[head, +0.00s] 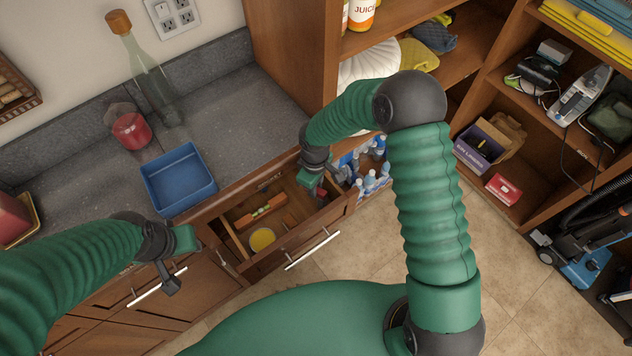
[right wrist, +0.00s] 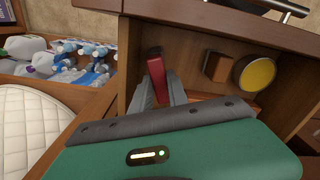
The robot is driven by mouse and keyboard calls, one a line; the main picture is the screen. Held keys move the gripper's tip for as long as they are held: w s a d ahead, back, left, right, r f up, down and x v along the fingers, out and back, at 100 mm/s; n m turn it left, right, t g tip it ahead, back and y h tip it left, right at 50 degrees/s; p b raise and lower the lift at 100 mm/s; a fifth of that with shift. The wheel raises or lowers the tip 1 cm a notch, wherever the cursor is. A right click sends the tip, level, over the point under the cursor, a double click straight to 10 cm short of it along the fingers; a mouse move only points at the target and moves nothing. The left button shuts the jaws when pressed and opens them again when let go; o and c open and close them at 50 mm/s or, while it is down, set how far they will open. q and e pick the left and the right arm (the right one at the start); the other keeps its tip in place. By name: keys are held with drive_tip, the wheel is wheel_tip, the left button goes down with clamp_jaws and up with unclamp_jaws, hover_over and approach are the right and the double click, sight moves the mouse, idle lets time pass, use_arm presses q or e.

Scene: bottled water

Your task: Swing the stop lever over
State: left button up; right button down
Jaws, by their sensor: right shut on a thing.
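A red lever (right wrist: 156,77) stands inside the open wooden drawer. I take it to be the stop lever. In the right wrist view my right gripper (right wrist: 158,93) is shut on it, with the grey fingers on either side of its lower part. In the head view the right gripper (head: 317,187) reaches into the drawer's right end, and the lever is mostly hidden by it. My left gripper (head: 172,275) hangs empty in front of the counter, left of the drawer, and its finger gap is unclear.
Several water bottles (head: 372,178) stand right of the drawer. A blue tray (head: 178,180), glass bottle (head: 150,85) and red candle (head: 131,130) are on the counter.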

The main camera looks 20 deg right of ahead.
drive_tip(key=n, duration=0.1)
drive_tip(key=n+p, duration=0.1)
drive_tip(key=n, duration=0.1)
drive_tip(key=n+p, duration=0.1)
drive_tip(key=shift+s+a+r, duration=0.15)
drive_tip(key=shift+s+a, duration=0.1)
drive_tip(key=shift+s, duration=0.05)
drive_tip(key=shift+s+n+p, duration=0.25)
drive_tip(key=shift+n+p, duration=0.4)
drive_tip(key=shift+n, duration=0.95)
drive_tip(key=c, duration=1.6)
unclamp_jaws()
drive_tip(key=shift+o, duration=0.2)
drive_tip(key=shift+s, duration=0.1)
